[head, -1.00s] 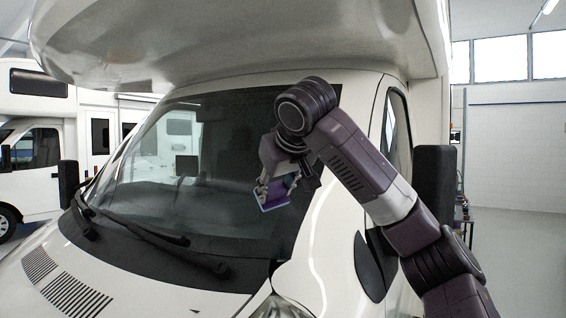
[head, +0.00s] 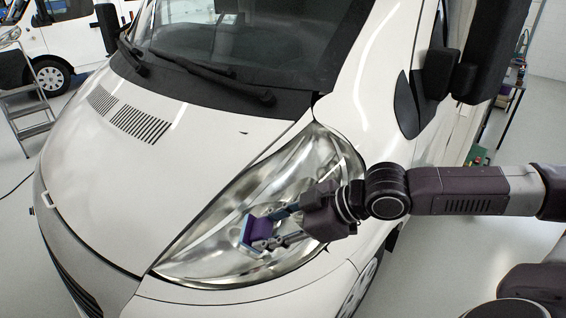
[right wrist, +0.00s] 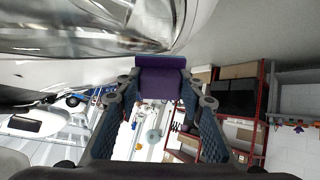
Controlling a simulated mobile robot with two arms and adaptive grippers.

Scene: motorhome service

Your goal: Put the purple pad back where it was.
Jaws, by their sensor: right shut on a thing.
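The purple pad (head: 258,229) is held between the fingers of my right gripper (head: 268,230), which is shut on it. In the head view the pad is in front of the motorhome's headlight (head: 215,225); I cannot tell whether it touches the lens. In the right wrist view the purple pad (right wrist: 161,80) sits between both fingertips, with the headlight (right wrist: 100,30) above it in the picture. My left gripper is not in view. The place where the pad was before cannot be made out.
The white bonnet (head: 120,170) spreads to the left, with the wipers and windscreen above. A wing mirror (head: 490,50) juts out near my right arm. A dark table (head: 512,100) stands at the right back. A stepladder (head: 25,105) stands at the far left. Grey floor (head: 470,240) is open at the right.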

